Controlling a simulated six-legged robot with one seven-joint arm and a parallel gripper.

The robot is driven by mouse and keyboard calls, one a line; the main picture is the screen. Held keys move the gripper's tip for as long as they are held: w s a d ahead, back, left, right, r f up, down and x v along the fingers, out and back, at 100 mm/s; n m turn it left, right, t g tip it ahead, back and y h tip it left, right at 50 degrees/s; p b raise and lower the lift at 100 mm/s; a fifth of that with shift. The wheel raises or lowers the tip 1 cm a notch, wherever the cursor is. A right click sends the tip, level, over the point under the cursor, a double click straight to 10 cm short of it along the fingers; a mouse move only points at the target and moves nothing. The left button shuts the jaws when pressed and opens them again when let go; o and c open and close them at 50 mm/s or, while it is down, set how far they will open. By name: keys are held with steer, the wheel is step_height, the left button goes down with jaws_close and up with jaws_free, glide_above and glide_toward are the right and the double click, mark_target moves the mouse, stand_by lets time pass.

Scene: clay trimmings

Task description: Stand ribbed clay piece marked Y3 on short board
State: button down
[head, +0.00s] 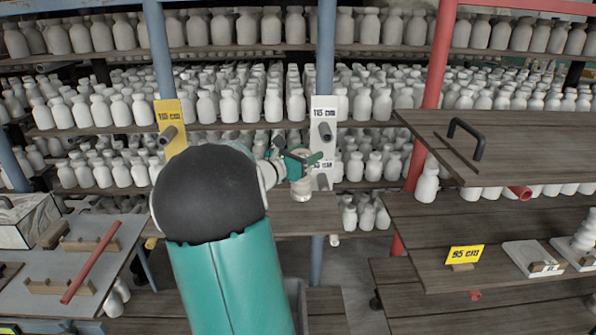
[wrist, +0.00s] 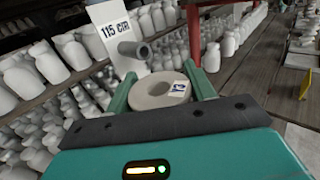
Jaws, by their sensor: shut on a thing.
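My gripper (head: 303,160) is shut on a pale clay piece (head: 301,188), which hangs below the fingers in the head view, upright and in the air. A wooden board (head: 270,224) lies below and behind my gripper. Another board (head: 415,240) on the right bears a yellow 95 cm sign (head: 465,255). I cannot tell which is the short board.
A blue post with a white 115 cm sign (head: 324,112) and a grey peg (head: 325,132) stands close behind my gripper. Shelves of pale bottles fill the back. A raised board with a black handle (head: 468,136) is at right. A table with a red bar (head: 90,262) is at left.

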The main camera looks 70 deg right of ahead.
steer(key=shift+w+d+f, duration=0.1)
steer(key=shift+w+f, duration=0.3)
steer(key=shift+f, duration=0.55)
steer(key=shift+w+a+f, duration=0.1)
steer(key=shift+w+f, duration=0.3)
steer(key=shift+f, duration=0.55)
steer(key=shift+w+d+f, duration=0.1)
steer(key=shift+w+f, duration=0.3)
steer(key=shift+f, duration=0.7)
steer(key=c, duration=0.5)
jaws_free()
steer(key=v, duration=1.2)
